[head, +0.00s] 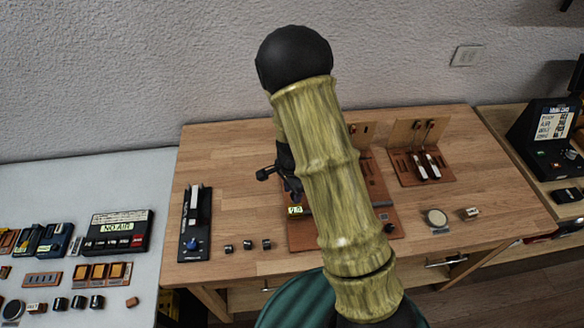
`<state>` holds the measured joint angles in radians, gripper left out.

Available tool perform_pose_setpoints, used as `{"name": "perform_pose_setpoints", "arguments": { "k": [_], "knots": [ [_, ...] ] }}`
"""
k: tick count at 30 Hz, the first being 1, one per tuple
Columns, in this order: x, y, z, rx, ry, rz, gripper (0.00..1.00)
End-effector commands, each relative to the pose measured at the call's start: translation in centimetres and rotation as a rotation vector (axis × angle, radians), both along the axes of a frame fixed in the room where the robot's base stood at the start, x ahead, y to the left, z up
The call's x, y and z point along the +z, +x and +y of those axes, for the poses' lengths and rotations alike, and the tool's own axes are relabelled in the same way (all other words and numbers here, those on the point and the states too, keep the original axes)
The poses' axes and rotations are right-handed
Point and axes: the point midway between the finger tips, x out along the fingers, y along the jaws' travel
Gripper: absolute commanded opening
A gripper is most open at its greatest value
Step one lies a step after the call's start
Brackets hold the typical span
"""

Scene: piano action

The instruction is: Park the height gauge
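My arm crosses the middle of the head view and hides much of the bench behind it. A black part that appears to be my gripper (283,172) pokes out at the arm's left side; its fingertips are not clear, so I cannot tell whether it is open or holds anything. A small lit display reading about 9.5 (295,210) shows just below it, over the edge of a brown wooden board (300,236). It may belong to the height gauge, but the rest is hidden. A long black stand with a blue knob (191,243) is at the bench's left.
The wooden bench (225,150) is bare at the back left. Several small black knobs (247,245) sit near its front edge. A board with white-topped parts (422,168), a round disc (436,218) and a small block (471,213) are at right. A cluttered pale table (60,180) adjoins left.

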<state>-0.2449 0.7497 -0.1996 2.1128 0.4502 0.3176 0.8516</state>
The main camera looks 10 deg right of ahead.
Motion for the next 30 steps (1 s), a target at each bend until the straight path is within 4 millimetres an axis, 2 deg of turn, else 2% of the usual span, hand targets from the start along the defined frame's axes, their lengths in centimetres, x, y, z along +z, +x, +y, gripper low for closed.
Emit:
{"name": "perform_pose_setpoints", "arguments": {
  "k": [21,25,30],
  "knots": [
    [13.6,0.0,0.1,0.003,0.002,-0.004,0.36],
    [15.3,0.0,0.2,0.003,0.002,-0.001,0.36],
    [16.0,-0.1,0.1,0.001,0.001,0.001,0.36]
  ]
}}
